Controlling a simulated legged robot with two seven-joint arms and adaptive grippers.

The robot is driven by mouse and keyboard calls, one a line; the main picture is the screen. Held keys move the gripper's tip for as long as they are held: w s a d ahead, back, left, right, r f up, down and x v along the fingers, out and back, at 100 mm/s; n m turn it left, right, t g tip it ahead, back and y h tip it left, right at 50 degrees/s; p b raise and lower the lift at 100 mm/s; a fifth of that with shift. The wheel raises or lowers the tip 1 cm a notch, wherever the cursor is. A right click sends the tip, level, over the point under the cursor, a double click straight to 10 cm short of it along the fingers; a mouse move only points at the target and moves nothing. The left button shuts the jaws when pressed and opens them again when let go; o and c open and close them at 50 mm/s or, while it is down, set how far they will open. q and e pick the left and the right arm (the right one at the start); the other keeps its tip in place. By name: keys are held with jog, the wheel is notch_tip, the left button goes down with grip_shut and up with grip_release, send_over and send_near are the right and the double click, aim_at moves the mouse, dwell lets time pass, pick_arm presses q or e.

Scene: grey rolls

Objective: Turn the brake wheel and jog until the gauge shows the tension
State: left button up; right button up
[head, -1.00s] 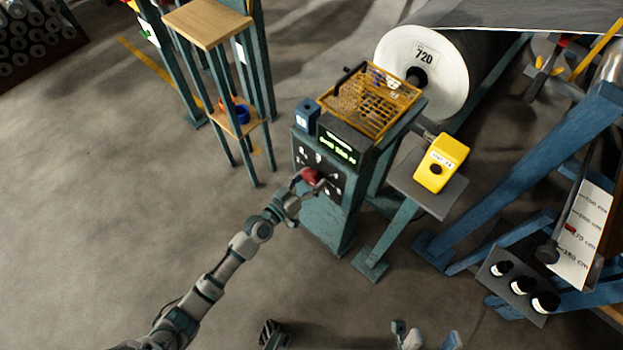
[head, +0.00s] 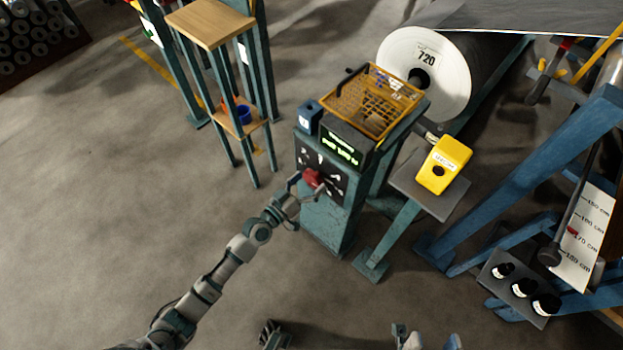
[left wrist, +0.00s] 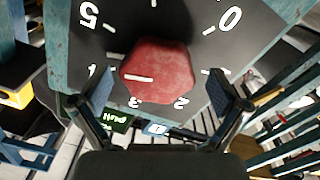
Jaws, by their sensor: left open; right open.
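The red brake wheel (head: 313,179) is on the front of the teal console (head: 328,222). In the left wrist view the wheel (left wrist: 158,72) sits between my left gripper's fingers, its white mark pointing towards the 4. My left gripper (head: 296,189) is open around the wheel, with gaps at both sides. The green-lit display (head: 341,148) is above the dial; its text is too small to read. A yellow box (head: 443,164) with a black button stands on a stand to the right. My right gripper (head: 427,338) is open and empty, only partly visible at the bottom edge.
A large roll (head: 423,77) marked 720 lies behind the console. An orange mesh basket (head: 372,98) sits on top of it. The floor at left is clear.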

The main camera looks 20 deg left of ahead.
pick_arm(q)
jog(key=v, duration=1.1)
jog(key=shift+a+f, duration=0.1)
